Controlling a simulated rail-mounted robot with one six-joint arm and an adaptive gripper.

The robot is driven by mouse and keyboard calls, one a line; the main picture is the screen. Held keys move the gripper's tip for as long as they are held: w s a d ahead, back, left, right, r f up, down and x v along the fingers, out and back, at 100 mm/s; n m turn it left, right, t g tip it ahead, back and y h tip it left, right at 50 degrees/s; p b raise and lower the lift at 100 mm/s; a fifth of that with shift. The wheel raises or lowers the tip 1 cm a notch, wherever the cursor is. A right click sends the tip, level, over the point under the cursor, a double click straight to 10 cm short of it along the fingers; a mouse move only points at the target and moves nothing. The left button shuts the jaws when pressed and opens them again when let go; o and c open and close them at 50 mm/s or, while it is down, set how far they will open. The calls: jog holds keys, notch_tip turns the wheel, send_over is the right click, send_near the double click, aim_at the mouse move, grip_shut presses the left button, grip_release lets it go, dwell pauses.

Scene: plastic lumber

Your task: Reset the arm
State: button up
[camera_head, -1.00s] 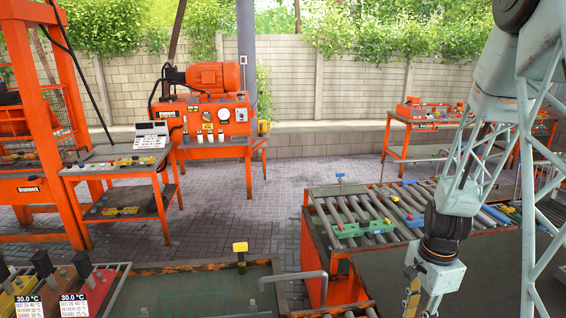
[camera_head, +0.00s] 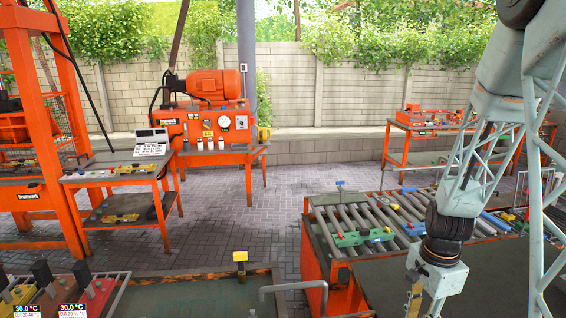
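My pale grey-green arm comes down the right side in the head view. Its dark wrist joint and boxy end hang at the lower right, in front of the roller conveyor (camera_head: 352,222). My gripper (camera_head: 414,299) shows only in part at the bottom edge, below that boxy end. Its lower part is cut off by the frame, so I cannot tell whether it is open or shut, or whether it holds anything.
Green and blue pieces lie on the rollers, including a green piece (camera_head: 348,240). An orange machine with a motor (camera_head: 218,84) stands behind a small orange table (camera_head: 115,172). A dark-topped bench (camera_head: 190,296) is at bottom left. Paved floor (camera_head: 235,215) between them is clear.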

jog(key=s+a+r+n+t+b, duration=0.1)
jog(key=s+a+r+n, duration=0.35)
jog(key=r, duration=0.55)
jog(key=s+a+r+n+t+b, duration=0.1)
jog(key=s+a+r+n, duration=0.3)
jog(key=r, duration=0.7)
jog(key=s+a+r+n+t+b, duration=0.1)
jog(key=s+a+r+n, duration=0.2)
jog(key=s, duration=0.7)
jog(key=s+a+r+n+t+b, duration=0.1)
jog(key=s+a+r+n, duration=0.3)
jog(key=s, duration=0.6)
jog(key=shift+a+b+v, duration=0.2)
jog(key=shift+b+v, duration=0.3)
jog(key=shift+v, duration=0.65)
jog(key=shift+w, duration=0.2)
